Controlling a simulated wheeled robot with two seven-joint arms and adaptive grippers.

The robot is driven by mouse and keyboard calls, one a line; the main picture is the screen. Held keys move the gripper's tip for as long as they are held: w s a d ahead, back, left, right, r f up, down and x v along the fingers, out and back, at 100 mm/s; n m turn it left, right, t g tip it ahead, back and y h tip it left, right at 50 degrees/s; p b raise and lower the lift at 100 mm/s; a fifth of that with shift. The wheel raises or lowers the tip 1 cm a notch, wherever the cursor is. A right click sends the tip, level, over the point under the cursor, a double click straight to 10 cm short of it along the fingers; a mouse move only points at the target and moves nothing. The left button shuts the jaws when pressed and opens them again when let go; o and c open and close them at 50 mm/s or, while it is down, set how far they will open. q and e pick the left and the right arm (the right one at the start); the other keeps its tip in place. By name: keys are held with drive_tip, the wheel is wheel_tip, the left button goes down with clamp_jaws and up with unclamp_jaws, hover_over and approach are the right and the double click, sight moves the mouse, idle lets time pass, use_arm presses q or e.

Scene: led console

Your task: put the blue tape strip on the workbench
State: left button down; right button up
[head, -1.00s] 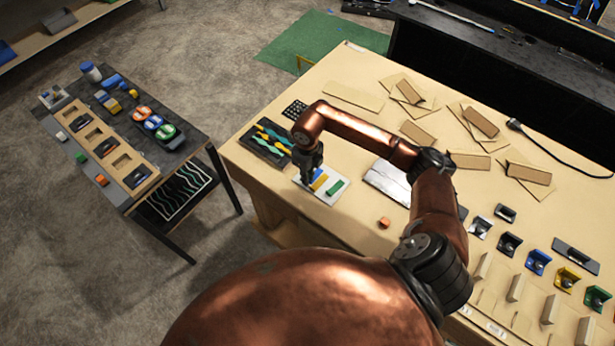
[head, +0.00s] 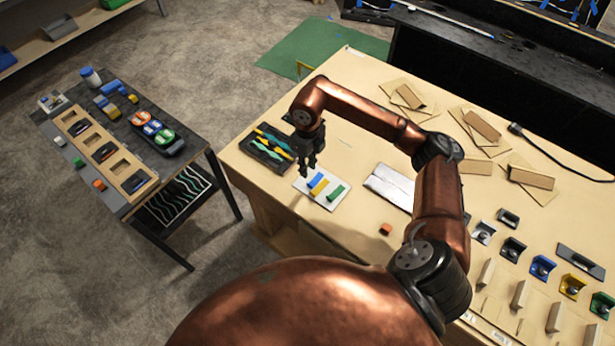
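The blue tape strip (head: 316,180) lies on a small white card (head: 334,203) near the left end of the workbench (head: 400,270), beside a yellow strip (head: 320,187) and a green strip (head: 336,193). My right gripper (head: 308,170) points down just above the card's upper left edge, close to the blue strip. Its two dark fingers look apart, and I see nothing between them. My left gripper is not in view.
A small orange block (head: 386,229) and a silver plate (head: 390,185) lie to the right. Cardboard pieces (head: 482,125) and coloured brackets (head: 541,267) occupy the bench further right.

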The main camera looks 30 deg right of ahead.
drive_tip(key=shift+r, duration=1.35)
drive_tip(key=shift+a, duration=0.1)
